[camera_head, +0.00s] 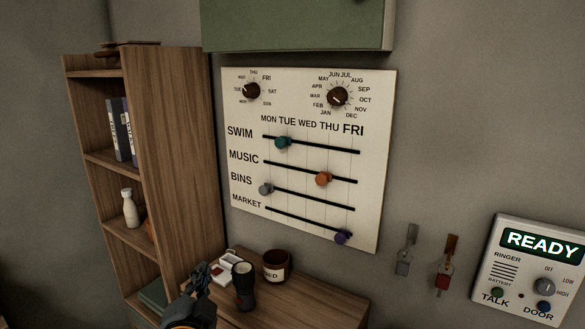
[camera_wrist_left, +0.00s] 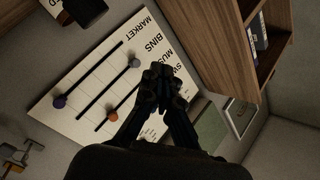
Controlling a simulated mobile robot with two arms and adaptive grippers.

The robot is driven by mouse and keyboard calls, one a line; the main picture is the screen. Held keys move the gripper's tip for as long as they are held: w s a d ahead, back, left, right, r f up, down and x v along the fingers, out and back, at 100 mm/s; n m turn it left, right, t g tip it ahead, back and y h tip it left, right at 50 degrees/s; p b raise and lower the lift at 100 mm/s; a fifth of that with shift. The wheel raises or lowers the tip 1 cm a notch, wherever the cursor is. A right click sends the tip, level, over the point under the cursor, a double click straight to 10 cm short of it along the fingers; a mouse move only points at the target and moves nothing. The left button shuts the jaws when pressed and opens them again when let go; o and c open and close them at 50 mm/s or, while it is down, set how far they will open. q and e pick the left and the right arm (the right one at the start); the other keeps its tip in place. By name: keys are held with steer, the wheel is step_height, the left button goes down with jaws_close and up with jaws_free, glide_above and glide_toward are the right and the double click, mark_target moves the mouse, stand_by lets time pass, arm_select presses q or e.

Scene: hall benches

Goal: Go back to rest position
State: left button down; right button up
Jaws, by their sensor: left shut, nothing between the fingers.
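My left gripper (camera_head: 200,277) shows at the bottom of the head view, over the low wooden cabinet, below the white planner board (camera_head: 305,160). Its fingers are shut with nothing between them, and it is apart from the board. In the left wrist view the gripper (camera_wrist_left: 161,72) is in front of the board, which appears turned around. The board carries two dials and sliders: teal (camera_head: 282,143), orange (camera_head: 323,179), grey (camera_head: 266,189) and purple (camera_head: 341,237). My right gripper is not in view.
A shelf (camera_head: 170,150) stands at left. A green box (camera_head: 300,25) hangs above.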

arm_select(q)
steer(key=s+a+f+n+g, duration=0.1)
steer(key=s+f+n+g, duration=0.15)
steer(key=f, duration=0.35)
steer(key=s+a+f+n+g, duration=0.1)
steer(key=s+a+f+g, duration=0.1)
steer(key=s+f+g, duration=0.3)
steer(key=s+f+n+g+h, duration=0.15)
steer(key=s+f+g, duration=0.25)
steer(key=s+f, duration=0.65)
steer(key=s+f+n+g, duration=0.25)
steer(key=s+f, duration=0.55)
steer(key=s, duration=0.5)
step_height(320, 180, down, 26)
steer(key=s+g, duration=0.2)
steer(key=s+a+f+g, duration=0.1)
steer(key=s+a+f, duration=0.2)
steer(key=s+f, duration=1.1)
steer(key=shift+s+f+m, duration=0.35)
steer(key=shift+s+f, duration=0.05)
steer(key=shift+s, duration=0.55)
